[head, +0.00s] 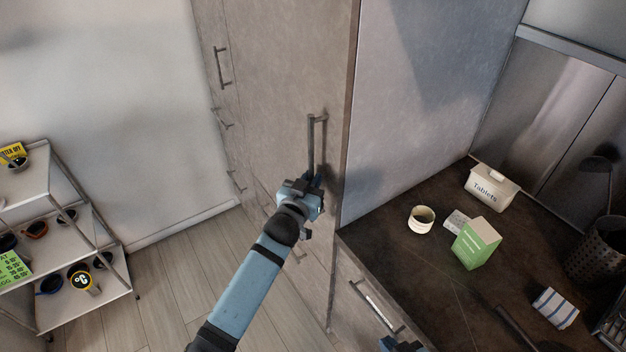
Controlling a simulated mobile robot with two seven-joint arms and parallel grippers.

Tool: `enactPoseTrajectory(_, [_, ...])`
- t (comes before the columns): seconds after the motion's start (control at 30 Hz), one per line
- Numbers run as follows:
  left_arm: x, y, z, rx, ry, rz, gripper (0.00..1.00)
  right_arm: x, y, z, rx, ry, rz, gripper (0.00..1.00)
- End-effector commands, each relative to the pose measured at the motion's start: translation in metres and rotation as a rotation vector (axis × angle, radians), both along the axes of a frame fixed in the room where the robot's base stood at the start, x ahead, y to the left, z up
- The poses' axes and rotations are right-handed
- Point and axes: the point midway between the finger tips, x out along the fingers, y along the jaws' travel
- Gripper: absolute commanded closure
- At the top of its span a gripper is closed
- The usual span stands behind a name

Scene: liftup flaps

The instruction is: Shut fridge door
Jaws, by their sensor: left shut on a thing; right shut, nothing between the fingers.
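The fridge door (285,75) is a tall grey panel in the middle of the head view, with a dark vertical bar handle (311,140). It looks about flush with the tall unit, and I see no clear gap along its edges. My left gripper (312,186) is shut on the lower end of this handle and hides that part of it. My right gripper (403,345) shows only in part at the bottom edge, low in front of the counter drawers. It is shut and empty.
A dark counter (400,256) adjoins the tall unit on the right, holding a tablets box (492,188), a green box (476,243) and a round pot (421,220). A drawer handle (376,306) juts out below. A shelf rack (70,250) with mugs stands left. The floor between is clear.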

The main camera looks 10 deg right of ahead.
Motion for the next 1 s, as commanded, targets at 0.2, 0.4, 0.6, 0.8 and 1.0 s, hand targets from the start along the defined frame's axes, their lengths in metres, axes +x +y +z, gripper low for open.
enactPoseTrajectory(0.2, [-0.0001,-0.0021,0.0024,-0.002,-0.003,-0.003,1.00,-0.0001,0.0002,-0.0001,0.000,0.001,0.000,1.00])
enactPoseTrajectory(0.4, [-0.0002,-0.0033,0.0036,-0.004,-0.006,-0.004,1.00,-0.0005,0.0004,-0.0007,0.000,0.002,0.001,1.00])
enactPoseTrajectory(0.6, [-0.0004,-0.0044,0.0048,-0.006,-0.007,-0.006,0.81,-0.0006,0.0010,-0.0008,0.001,0.002,0.000,1.00])
enactPoseTrajectory(0.8, [-0.0005,-0.0037,0.0030,-0.004,-0.003,-0.005,0.60,-0.0006,0.0019,-0.0007,0.003,0.002,0.000,1.00])
enactPoseTrajectory(1.0, [-0.0009,-0.0033,0.0010,-0.002,-0.001,-0.004,0.60,-0.0006,0.0017,-0.0009,0.003,0.002,0.000,1.00])
